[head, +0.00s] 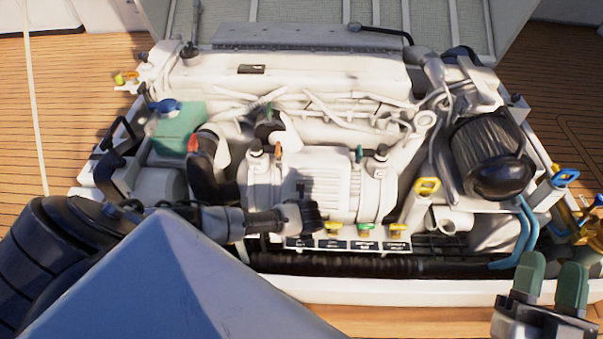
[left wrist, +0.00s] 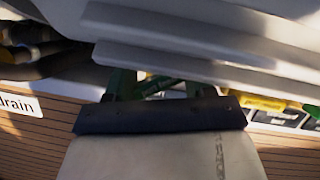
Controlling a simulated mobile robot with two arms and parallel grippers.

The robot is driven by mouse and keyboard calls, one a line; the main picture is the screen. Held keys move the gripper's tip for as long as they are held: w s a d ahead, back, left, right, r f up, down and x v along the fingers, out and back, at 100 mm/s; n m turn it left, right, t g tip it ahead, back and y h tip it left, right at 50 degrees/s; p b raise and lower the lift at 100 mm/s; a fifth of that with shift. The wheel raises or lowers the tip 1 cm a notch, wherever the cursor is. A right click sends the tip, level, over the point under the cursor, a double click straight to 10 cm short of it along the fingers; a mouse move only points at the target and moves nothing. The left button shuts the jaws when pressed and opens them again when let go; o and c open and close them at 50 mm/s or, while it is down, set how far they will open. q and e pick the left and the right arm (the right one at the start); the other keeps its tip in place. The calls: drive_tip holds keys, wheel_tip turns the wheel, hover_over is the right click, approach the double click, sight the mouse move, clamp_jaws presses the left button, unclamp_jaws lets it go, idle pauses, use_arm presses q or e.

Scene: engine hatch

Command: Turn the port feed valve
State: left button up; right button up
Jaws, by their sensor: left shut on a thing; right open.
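My left gripper (head: 303,218) reaches in from the left to the left end of this row. In the left wrist view its green fingers (left wrist: 155,88) are shut on a small green part, apparently the port feed valve's handle. That handle is mostly hidden, and its label cannot be read. My right gripper (head: 551,282) is open and empty at the lower right, apart from the engine.
The white engine (head: 290,80) fills the hatch. A black cylinder (head: 490,152) and blue hoses (head: 527,235) are on its right, with yellow and blue valves (head: 566,177) beyond. A green tank (head: 180,130) sits at left. A white hatch rim (head: 400,290) runs along the front.

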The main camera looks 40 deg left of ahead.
use_arm(q)
drive_tip(key=shift+a, duration=0.2)
drive_tip(key=o, duration=0.6)
use_arm(e)
drive_tip(key=shift+a, duration=0.1)
use_arm(q)
drive_tip(key=shift+d, duration=0.1)
drive_tip(key=shift+s+r, duration=0.1)
drive_tip(key=shift+r, duration=0.05)
drive_tip(key=p+v, duration=0.3)
drive_tip(key=v, duration=0.2)
drive_tip(key=shift+r, duration=0.1)
drive_tip(key=shift+p+v, duration=1.35)
drive_tip(key=shift+v, duration=1.25)
use_arm(e)
drive_tip(key=s+d+f+g+h, duration=0.2)
drive_tip(key=f+g, duration=0.5)
drive_tip(key=s+d+f+g+h, duration=0.2)
drive_tip(key=s+f+g+h, duration=0.1)
drive_tip(key=f+g, duration=0.5)
drive_tip(key=shift+s+d+m, duration=0.25)
drive_tip(key=shift+s+m, duration=0.05)
drive_tip(key=shift+s, duration=0.05)
